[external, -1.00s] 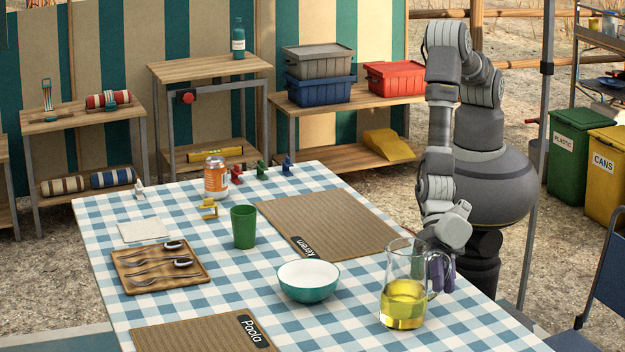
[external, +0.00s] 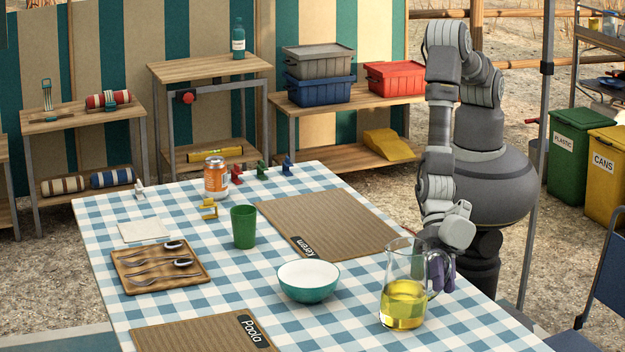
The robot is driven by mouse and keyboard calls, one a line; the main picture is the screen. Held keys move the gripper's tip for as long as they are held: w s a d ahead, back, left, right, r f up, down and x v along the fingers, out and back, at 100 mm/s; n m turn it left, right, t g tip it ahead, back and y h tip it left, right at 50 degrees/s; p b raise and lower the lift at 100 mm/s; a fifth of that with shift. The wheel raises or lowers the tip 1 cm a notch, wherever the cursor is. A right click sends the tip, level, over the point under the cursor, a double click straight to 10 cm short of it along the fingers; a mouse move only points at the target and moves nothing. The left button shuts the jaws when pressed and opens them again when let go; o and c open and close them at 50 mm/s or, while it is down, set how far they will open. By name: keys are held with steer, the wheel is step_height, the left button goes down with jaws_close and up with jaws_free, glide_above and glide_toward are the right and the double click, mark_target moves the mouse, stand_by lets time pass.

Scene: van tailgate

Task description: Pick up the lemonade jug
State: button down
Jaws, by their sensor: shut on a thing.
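The lemonade jug (external: 403,298) is clear glass with yellow liquid in its lower part. It stands upright near the right edge of the checked tablecloth. My gripper (external: 441,274) is at the jug's handle, on its right side, and is shut on it. The purple fingertips show behind and beside the handle. The jug's base appears to rest on the cloth; I cannot make out any gap under it.
A teal and white bowl (external: 308,281) stands just left of the jug. A green cup (external: 243,227), an orange can (external: 215,178) and a wooden cutlery tray (external: 160,279) are farther left. A woven placemat (external: 330,222) lies behind the bowl. The cloth in front of the jug is clear.

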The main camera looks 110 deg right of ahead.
steer(key=shift+w+r, duration=0.1)
steer(key=shift+r, duration=0.2)
